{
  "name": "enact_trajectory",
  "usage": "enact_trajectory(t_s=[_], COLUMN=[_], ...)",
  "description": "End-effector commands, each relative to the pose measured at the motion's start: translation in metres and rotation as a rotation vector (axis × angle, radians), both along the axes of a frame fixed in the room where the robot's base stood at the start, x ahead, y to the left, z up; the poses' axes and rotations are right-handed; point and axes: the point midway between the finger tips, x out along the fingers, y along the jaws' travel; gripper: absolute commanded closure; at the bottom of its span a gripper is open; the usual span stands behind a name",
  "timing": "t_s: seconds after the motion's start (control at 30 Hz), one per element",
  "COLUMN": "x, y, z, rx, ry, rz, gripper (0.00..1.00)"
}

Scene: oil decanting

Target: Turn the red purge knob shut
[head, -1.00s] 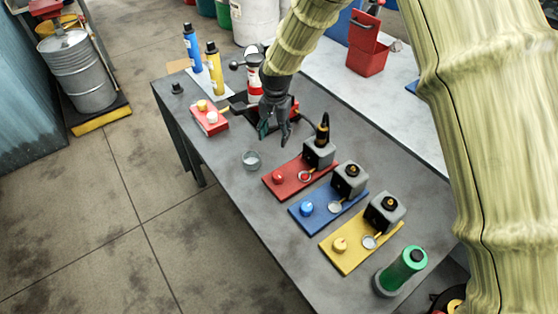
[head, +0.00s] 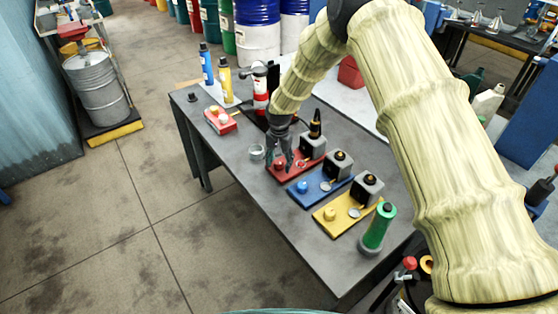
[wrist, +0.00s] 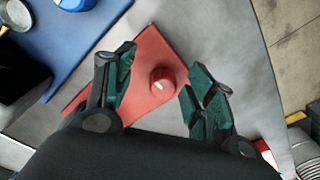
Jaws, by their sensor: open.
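The red purge knob (wrist: 162,80) sits on a red base plate (wrist: 148,50), between my open fingers in the wrist view. It carries a pale mark on its top. In the head view the red plate (head: 313,164) lies at the near side of a grey block with a black and orange bottle top (head: 315,125). My gripper (head: 284,168) is open, pointing down over the knob. Its green-padded fingers also show in the wrist view (wrist: 158,92), apart from the knob on both sides. Whether the fingers are level with the knob is unclear.
A blue plate (head: 305,198) and a yellow plate (head: 330,225) with similar knobs lie alongside. A green cylinder (head: 378,228) stands at the table's near end.

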Motion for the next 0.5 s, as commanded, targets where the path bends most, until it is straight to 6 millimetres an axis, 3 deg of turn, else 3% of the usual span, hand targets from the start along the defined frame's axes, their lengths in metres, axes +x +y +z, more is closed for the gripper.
enact_trajectory(t_s=[0.03, 0.17, 0.2, 0.5], x=[0.005, 0.006, 0.006, -0.006], y=[0.000, 0.000, 0.001, 0.001], z=[-0.010, -0.009, -0.009, 0.000], rx=[0.001, 0.002, 0.002, 0.002], ry=[0.009, 0.009, 0.008, -0.004], rz=[-0.002, -0.002, -0.002, -0.001], gripper=[0.45, 0.45, 0.39, 0.91])
